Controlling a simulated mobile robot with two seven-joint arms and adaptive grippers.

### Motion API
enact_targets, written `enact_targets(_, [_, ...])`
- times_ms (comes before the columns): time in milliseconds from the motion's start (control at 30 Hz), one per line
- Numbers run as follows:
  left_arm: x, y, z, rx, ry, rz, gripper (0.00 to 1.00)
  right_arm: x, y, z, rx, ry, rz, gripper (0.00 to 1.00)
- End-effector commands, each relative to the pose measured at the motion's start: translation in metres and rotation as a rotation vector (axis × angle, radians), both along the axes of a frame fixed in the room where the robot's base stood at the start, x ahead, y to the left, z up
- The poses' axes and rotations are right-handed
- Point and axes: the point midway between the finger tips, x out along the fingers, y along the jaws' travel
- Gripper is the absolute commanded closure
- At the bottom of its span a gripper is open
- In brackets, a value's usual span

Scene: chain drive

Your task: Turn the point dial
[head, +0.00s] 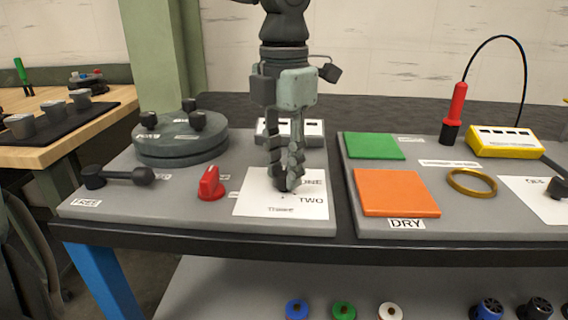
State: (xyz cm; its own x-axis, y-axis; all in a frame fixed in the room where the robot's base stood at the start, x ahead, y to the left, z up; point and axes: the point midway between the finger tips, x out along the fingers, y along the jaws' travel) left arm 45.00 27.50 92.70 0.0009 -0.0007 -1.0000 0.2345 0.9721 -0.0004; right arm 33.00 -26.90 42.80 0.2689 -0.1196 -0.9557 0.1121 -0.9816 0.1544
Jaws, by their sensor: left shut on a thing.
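A white plate (262,198) marked ONE, TWO and a third word along its lower edge lies on the grey left board. My left gripper (288,181) points straight down over its middle, with its fingers closed together on the small dark point dial there. The fingers hide nearly all of the dial, so I cannot tell which mark it points to. My right gripper is not in view.
A red knob (211,184) stands just left of the plate, a black lever (120,175) farther left. A round grey lidded disc (180,140) and a grey block (312,132) are behind. Orange (396,193) and green (374,146) pads lie right, across a gap.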

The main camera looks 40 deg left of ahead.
Motion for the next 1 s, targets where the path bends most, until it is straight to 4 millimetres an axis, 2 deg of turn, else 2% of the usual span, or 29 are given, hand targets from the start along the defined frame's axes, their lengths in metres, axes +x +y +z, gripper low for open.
enact_targets(200, [0.000, 0.000, -0.001, -0.001, 0.000, -0.044, 0.99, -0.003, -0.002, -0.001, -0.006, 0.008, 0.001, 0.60])
enact_targets(367, [0.000, 0.000, -0.001, -0.001, 0.000, -0.131, 0.99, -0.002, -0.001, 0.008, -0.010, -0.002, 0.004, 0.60])
enact_targets(633, [0.000, 0.000, -0.001, -0.001, 0.000, -0.363, 0.99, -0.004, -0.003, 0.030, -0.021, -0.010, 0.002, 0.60])
enact_targets(1000, [0.000, -0.001, 0.000, 0.001, 0.000, -0.707, 0.99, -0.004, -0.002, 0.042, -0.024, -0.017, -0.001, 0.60])
